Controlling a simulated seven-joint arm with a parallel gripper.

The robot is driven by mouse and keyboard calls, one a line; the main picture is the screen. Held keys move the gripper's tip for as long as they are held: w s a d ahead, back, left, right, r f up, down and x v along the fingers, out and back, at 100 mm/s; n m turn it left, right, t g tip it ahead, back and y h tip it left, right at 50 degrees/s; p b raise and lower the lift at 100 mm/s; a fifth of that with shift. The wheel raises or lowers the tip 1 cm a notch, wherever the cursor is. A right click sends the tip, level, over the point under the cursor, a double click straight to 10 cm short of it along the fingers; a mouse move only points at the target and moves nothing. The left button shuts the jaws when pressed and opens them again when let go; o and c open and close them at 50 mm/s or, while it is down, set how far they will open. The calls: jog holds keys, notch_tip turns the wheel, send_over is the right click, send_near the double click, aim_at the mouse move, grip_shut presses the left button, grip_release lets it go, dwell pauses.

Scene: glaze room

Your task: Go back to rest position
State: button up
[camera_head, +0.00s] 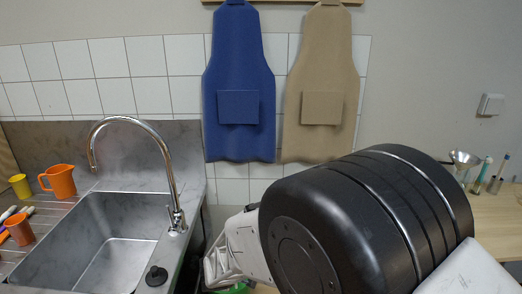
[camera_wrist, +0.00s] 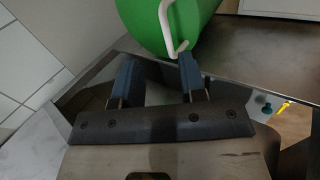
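My gripper (camera_wrist: 157,60) shows in the wrist view with its two dark blue fingers apart and nothing visible between them. A green rounded container (camera_wrist: 150,22) with a white handle (camera_wrist: 166,22) is just beyond the fingertips. The lower end of the handle lies close to the right fingertip; I cannot tell whether they touch. In the head view my arm fills the lower right and the gripper's fingers cannot be made out. A small green patch (camera_head: 236,289) shows at the bottom edge there, mostly hidden.
A metal sink (camera_head: 62,222) with a tall curved tap (camera_head: 168,165) is at left. An orange jug (camera_head: 60,181), yellow cup (camera_head: 20,186) and orange cup (camera_head: 20,229) stand beside it. Blue (camera_head: 238,60) and tan (camera_head: 321,60) aprons hang behind. A funnel (camera_head: 463,158) and tools stand right.

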jog(key=s+d+r+m+g+h, duration=0.15)
jog(key=d+r+m, duration=0.25)
jog(key=d+r, duration=0.75)
jog(key=s+d+r+m+h, duration=0.15)
jog(key=d+r+m, duration=0.35)
jog(key=d+r, duration=0.7)
jog(key=s+d+r+m+g+y, duration=0.1)
jog(key=s+d+r+m, duration=0.2)
jog(key=s+r, duration=0.4)
jog(key=s+d+r+m+g, duration=0.1)
jog(key=s+d+r+m, duration=0.15)
jog(key=s+r, duration=0.4)
jog(key=s+d+r+m+y, duration=0.1)
jog(key=s, duration=0.6)
jog(key=s+d+r+m+y, duration=0.1)
jog(key=s+r+m, duration=0.1)
jog(key=s, duration=0.5)
jog(key=shift+d+g, duration=0.4)
jog(key=shift+g, duration=0.05)
